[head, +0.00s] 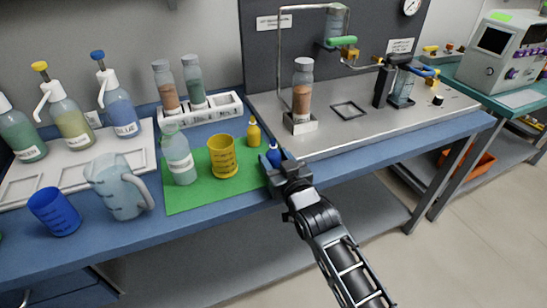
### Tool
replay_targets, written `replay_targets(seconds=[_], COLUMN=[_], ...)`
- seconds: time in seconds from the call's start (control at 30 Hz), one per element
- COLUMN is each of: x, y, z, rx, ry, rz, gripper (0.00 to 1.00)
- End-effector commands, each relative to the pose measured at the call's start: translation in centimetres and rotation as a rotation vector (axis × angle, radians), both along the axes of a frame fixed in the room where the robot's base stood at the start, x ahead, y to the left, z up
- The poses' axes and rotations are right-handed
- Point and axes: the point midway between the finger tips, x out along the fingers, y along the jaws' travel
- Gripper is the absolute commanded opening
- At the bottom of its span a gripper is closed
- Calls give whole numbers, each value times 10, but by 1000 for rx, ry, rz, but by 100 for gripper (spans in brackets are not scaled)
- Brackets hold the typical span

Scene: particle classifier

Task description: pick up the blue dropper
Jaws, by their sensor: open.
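The blue dropper (274,155) stands near the right edge of the green mat (204,196) on the blue bench. Only its upper part shows; my gripper hides the rest. My gripper (280,170) is open at the dropper, at the bench's front edge, with the arm reaching up from the lower right. I cannot tell whether the fingers are around the dropper or only in front of it, or whether they touch it. A yellow dropper (254,132) stands just behind and to the left.
A yellow beaker (222,157) and a capped bottle (179,157) stand on the mat. A clear jug (119,187) and a blue beaker (55,212) are further left. A grey metal plate (345,130) with a bottle stand lies to the right.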

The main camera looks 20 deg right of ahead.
Motion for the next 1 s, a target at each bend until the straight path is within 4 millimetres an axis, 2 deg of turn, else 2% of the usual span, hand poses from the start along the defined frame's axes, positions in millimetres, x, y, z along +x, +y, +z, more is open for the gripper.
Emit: replay_targets(seconds=[0.13, 0.37, 0.77, 1.0], x=[11, 12, 12, 12], y=[1, 0, 1, 1], z=[-1, -1, -1, -1], rx=[-1, 1, 1, 1], ry=[0, 1, 1, 0], rz=[1, 0, 0, 0], gripper=[53, 53, 15, 15])
